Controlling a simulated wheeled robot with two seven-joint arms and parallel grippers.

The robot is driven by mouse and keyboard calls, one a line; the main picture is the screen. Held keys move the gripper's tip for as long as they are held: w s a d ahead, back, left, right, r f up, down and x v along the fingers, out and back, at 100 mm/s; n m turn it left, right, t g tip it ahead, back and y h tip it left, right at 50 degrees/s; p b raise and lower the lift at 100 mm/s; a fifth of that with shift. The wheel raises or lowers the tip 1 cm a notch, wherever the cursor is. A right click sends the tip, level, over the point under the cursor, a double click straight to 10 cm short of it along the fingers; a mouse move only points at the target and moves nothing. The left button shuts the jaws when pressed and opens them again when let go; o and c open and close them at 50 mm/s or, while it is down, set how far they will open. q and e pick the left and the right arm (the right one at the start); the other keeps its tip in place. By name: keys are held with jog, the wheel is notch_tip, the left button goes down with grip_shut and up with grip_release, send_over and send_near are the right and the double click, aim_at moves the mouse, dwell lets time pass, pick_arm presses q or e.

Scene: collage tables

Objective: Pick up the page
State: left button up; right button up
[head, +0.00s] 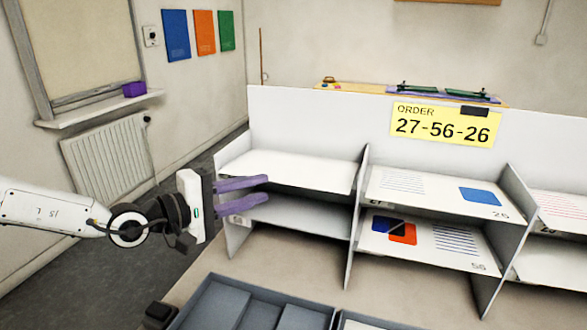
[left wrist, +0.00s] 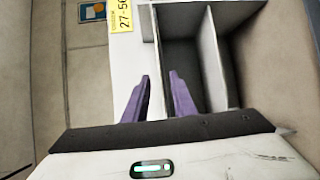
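One page with grey lines and a blue block (head: 480,196) lies on the upper middle shelf labelled 26. Another with blue, dark and orange shapes and blue lines (head: 456,240) lies on the shelf below, labelled 56. A page with red lines (head: 565,206) shows partly at the right edge. My left gripper (head: 266,189) has purple fingers, apart and empty, at the front of the left shelf column. In the left wrist view the same fingers (left wrist: 160,97) point at the shelf unit, with no page between them. My right gripper is not in view.
The shelf unit's upright divider (head: 358,205) stands right of my left gripper. The upper left shelf (head: 300,172) looks bare. A yellow order sign (head: 443,124) reads 27-56-26. Grey trays (head: 215,308) stand on the table in front.

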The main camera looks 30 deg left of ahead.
pick_arm(q)
jog(key=shift+a+b+x, duration=0.25)
jog(key=shift+b+x, duration=1.05)
jog(key=shift+b, duration=0.2)
jog(key=shift+a+b+x, duration=0.2)
jog(key=shift+b+x, duration=1.15)
jog(key=shift+b, duration=0.1)
jog(key=shift+w, duration=0.15)
jog(key=shift+c, duration=0.4)
grip_shut()
